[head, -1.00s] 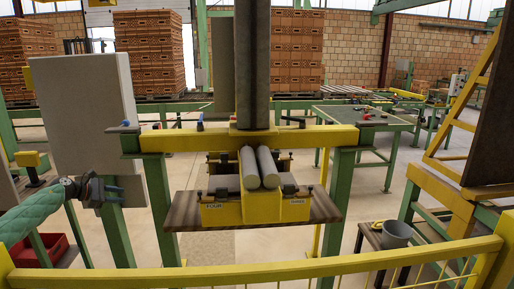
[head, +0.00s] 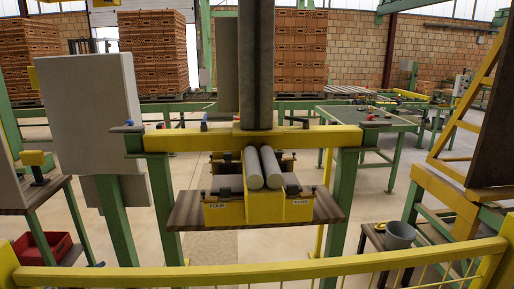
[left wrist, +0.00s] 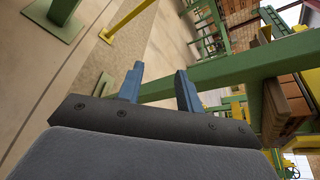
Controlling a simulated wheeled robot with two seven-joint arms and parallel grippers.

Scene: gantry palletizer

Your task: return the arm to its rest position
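My left gripper (left wrist: 158,86) shows in the left wrist view as two blue fingertips held apart, with nothing between them. A stretch of pale floor and a green beam lie beyond the fingers. I cannot see the left arm or its gripper in the head view now. My right arm and right gripper show in neither view.
A yellow rail (head: 270,268) crosses the front. Behind it a yellow clamp unit with two grey rollers (head: 253,169) hangs on a green and yellow frame. A grey cabinet (head: 92,115) stands left, a red bin (head: 42,248) lower left, a grey bucket (head: 400,235) right.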

